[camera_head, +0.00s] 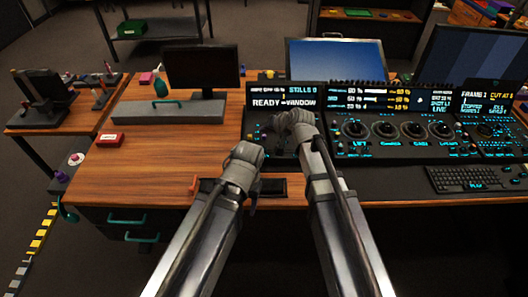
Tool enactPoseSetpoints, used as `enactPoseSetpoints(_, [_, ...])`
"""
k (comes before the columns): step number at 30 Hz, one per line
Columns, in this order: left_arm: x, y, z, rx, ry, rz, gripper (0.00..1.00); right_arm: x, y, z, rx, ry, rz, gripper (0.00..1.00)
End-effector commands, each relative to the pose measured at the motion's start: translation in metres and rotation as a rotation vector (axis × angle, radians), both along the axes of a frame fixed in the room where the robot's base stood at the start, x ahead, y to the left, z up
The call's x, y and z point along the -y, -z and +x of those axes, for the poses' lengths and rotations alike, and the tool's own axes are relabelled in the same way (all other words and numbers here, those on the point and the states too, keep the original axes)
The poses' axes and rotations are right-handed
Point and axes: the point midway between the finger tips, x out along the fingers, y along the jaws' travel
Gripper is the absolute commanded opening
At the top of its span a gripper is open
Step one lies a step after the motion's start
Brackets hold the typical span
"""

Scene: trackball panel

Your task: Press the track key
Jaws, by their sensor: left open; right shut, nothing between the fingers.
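The left section of the console (256,128) is a dark panel below a small screen (284,102) that reads "READY" and "WINDOW". My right gripper (294,119) is over the middle of this panel, shut with nothing in it, and it covers much of the panel. My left gripper (247,153) is lower and to the left, over the panel's front edge, open and empty. I cannot make out the track key or a trackball; my grippers and arms hide much of the panel. Whether the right fingertips touch the panel cannot be told.
Right of it is a panel with several dials (385,130); a keyboard (475,178) lies at the right. A dark tray (272,188) lies at the desk's front edge, partly behind my arms. A red box (109,140) and a monitor (202,68) stand left. The wooden desktop (180,150) there is clear.

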Motion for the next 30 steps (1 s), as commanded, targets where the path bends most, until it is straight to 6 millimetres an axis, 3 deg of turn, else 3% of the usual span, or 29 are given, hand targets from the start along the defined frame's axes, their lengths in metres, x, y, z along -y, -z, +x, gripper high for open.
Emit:
enactPoseSetpoints(1, [0.0,0.013,0.0,0.0,0.0,0.0,0.58,0.0,0.013,0.0,0.0,0.0,0.0,0.0])
enactPoseSetpoints(12, [0.0,0.061,0.0,0.0,0.001,0.0,0.58,0.0,0.061,0.0,0.0,0.0,0.0,0.0])
enactPoseSetpoints(30, [0.0,0.067,0.0,0.0,0.001,0.0,0.58,0.0,0.067,0.0,0.0,0.0,0.0,0.0])
